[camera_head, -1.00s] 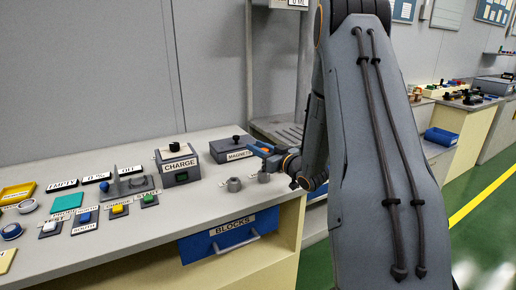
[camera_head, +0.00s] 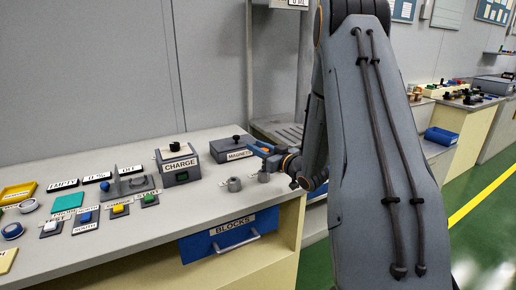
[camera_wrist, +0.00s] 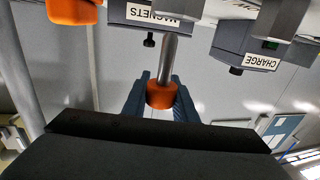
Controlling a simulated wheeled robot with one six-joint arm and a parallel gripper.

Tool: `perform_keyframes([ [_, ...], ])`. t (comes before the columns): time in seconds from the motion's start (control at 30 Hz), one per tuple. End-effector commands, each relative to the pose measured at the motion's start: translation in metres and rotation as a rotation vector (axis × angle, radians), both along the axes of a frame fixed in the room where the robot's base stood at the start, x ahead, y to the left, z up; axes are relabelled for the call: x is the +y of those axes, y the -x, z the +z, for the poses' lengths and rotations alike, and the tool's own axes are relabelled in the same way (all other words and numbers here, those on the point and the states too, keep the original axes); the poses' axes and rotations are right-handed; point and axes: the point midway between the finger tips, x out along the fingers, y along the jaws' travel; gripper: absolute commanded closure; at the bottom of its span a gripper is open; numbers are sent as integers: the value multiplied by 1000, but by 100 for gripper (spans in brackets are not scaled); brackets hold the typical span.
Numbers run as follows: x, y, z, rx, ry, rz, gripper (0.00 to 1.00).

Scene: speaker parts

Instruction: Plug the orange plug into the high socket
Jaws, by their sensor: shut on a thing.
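The orange plug (camera_wrist: 161,95) is between the two blue fingers of my gripper (camera_wrist: 162,104) in the wrist view, which is upside down. A grey metal pin extends from it toward the top of the picture. My gripper is shut on it. In the head view my gripper (camera_head: 262,149) is above the right end of the bench, in front of the MAGNETS box; the plug is not clear there. I cannot tell which thing is the high socket.
The MAGNETS box (camera_head: 231,148) and CHARGE box (camera_head: 177,164) stand on the bench (camera_head: 165,212). Several coloured buttons and labels lie to the left. A blue BLOCKS drawer (camera_head: 218,243) is below. Another orange piece (camera_wrist: 74,10) shows at the wrist view's top left.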

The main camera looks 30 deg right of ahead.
Motion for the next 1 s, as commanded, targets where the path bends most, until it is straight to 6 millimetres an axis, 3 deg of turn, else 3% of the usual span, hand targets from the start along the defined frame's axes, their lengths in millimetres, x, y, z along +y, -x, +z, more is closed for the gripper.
perform_keyframes([
  [1.0, 0, 0, -10, 0, 0, 0, 97],
])
